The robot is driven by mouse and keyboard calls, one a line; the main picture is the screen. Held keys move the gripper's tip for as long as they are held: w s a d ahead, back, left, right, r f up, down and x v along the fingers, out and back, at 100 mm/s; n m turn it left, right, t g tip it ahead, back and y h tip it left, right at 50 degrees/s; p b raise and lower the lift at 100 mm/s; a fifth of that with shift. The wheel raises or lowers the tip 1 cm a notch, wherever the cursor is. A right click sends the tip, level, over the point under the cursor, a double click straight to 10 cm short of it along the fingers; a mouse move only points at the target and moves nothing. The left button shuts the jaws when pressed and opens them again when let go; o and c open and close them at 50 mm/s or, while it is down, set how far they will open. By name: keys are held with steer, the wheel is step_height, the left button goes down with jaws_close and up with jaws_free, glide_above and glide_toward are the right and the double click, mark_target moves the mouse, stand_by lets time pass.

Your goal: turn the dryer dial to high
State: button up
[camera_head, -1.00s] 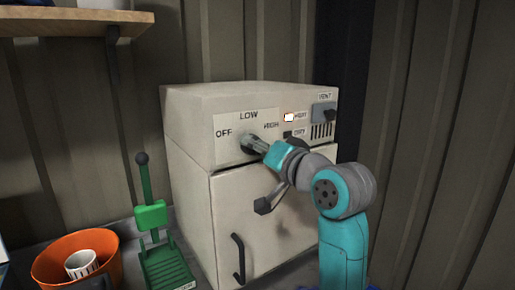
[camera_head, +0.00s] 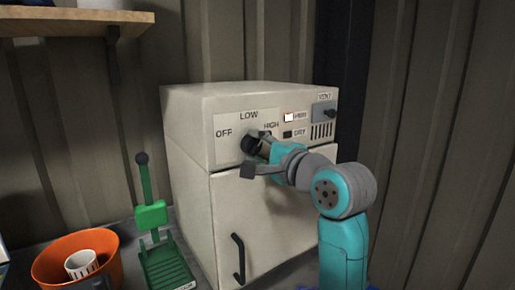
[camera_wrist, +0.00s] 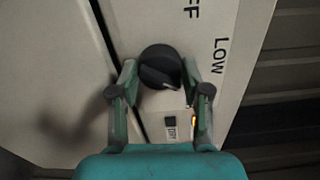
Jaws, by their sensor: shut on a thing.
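The dryer (camera_head: 190,140) is a cream cabinet with a control panel on its upper front. Its dial is black and round, and shows between my fingers in the wrist view (camera_wrist: 160,67). My gripper (camera_head: 256,143) is shut on the dial, with one finger on each side in the wrist view (camera_wrist: 159,78). The dial's pale mark points to the lower right there, away from OFF and past LOW, toward the HIGH side.
A lit lamp (camera_head: 289,117) and a dark DRY switch (camera_head: 287,134) sit right of the dial. A vent lever (camera_head: 330,114) is farther right. A door handle (camera_head: 238,258) is below. A green stand (camera_head: 166,268) and orange bowl (camera_head: 48,269) are at left.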

steer(key=m, duration=0.4)
steer(key=shift+m, duration=0.4)
steer(key=shift+f, duration=0.1)
stand_by(0.3)
steer(key=o, duration=1.2)
steer(key=shift+c, duration=0.2)
steer(key=v, duration=1.2)
